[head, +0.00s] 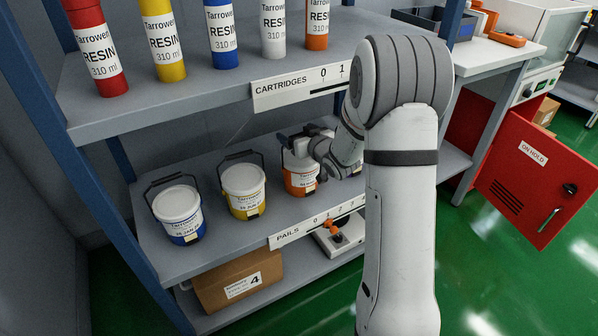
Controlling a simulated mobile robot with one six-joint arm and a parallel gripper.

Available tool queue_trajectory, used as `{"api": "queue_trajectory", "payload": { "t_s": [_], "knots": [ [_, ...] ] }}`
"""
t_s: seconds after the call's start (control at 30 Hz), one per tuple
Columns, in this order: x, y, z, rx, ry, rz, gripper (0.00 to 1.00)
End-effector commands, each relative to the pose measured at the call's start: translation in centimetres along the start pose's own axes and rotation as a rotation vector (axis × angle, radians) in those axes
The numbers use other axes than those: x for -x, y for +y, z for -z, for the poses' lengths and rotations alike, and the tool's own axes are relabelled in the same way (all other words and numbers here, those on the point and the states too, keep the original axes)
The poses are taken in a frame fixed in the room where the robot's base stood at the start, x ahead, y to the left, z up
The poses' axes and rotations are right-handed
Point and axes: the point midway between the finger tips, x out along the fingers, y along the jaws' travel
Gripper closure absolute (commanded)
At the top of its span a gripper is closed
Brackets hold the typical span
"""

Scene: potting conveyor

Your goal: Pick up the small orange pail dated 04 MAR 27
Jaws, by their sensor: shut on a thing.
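A small pail with an orange lower band and a white label (300,185) stands on the middle shelf (230,233) of the rack. Its label is too small to read surely here. My gripper (312,150) is at the top of this pail and is shut on it; my wrist and arm hide its right side. The pail looks upright, and I cannot tell whether it has left the shelf. To its left stand a yellow pail (245,190) and a blue pail (178,212), both with white lids and raised dark handles.
Resin cartridges, including a red one (97,50), line the shelf above, close over the pails. A cardboard box (238,283) sits on the shelf below. A red cabinet door (525,170) marked ON HOLD stands open at the right.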

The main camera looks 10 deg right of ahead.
Motion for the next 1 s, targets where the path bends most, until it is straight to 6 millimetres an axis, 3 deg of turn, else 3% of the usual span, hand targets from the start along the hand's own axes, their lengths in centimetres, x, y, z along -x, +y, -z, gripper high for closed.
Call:
{"api": "queue_trajectory", "payload": {
  "t_s": [0.47, 0.77, 1.0],
  "knots": [
    [0.0, 0.0, -0.1, -0.001, -0.002, 0.001, 0.88],
    [0.1, 0.1, 0.6, 0.0, 0.004, 0.0, 0.88],
    [0.9, 0.1, 4.5, 0.003, 0.007, -0.001, 0.88]
  ]
}}
